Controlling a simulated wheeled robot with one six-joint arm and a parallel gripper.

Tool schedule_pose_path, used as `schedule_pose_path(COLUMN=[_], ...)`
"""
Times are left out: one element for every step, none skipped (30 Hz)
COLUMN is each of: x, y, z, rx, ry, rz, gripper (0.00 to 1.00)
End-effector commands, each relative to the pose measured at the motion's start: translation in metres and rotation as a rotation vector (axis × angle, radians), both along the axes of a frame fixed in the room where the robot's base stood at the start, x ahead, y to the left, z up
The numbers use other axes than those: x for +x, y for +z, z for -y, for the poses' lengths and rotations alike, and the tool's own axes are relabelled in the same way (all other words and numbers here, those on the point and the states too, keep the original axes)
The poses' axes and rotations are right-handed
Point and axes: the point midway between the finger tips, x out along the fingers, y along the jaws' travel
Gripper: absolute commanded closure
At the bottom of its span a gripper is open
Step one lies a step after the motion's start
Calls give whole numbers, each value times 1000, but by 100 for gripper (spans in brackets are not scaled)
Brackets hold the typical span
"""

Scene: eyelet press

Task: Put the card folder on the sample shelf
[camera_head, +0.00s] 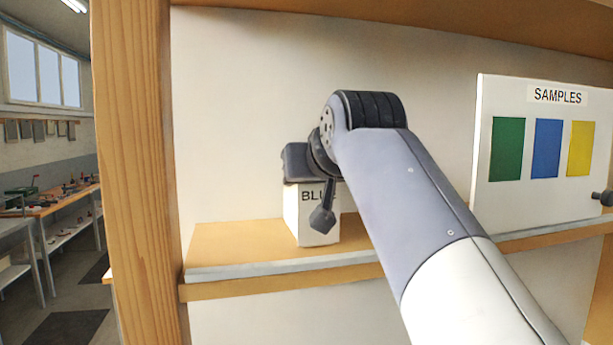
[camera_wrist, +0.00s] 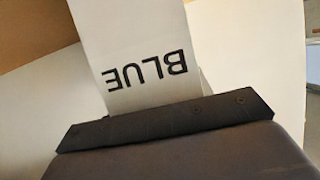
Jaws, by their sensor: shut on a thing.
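The card folder is a white block lettered BLUE (camera_head: 304,222), upright at the left part of the wooden sample shelf (camera_head: 230,242). Its foot appears at the shelf top; I cannot tell whether it touches or hangs just above. My gripper (camera_head: 300,178) is at the folder's top, shut on it. In the wrist view, the white folder (camera_wrist: 135,40) extends out from the dark gripper (camera_wrist: 165,122), its lettering upside down. The fingertips are hidden in the head view, and my wrist covers part of the lettering.
A white SAMPLES board (camera_head: 545,200) with green, blue and yellow patches stands to the right. A thick wooden post (camera_head: 135,180) bounds the shelf on the left. A back wall (camera_head: 240,110) is close behind. Shelf room shows left of the folder.

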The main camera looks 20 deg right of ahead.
Motion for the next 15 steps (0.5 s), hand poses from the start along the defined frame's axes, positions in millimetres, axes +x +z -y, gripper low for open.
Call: schedule_pose_path(x=[0,0,0,0,0,0,0,0,0,0,0,0,0,0,0], y=[0,0,0,0,0,-1,-2,-3,-2,-2,-2,-2,-2,-2,-2], z=[0,0,0,0,0,0,0,0,0,0,0,0,0,0,0], rx=[0,0,0,0,0,0,0,0,0,0,0,0,0,0,0], ry=[0,0,0,0,0,0,0,0,0,0,0,0,0,0,0], rz=[1,1,1,0,0,0,0,0,0,0,-1,-1,-1,-1,-1], gripper=[92,92,92,92,92,92,92,92,51,48,46,43,40,38,34])
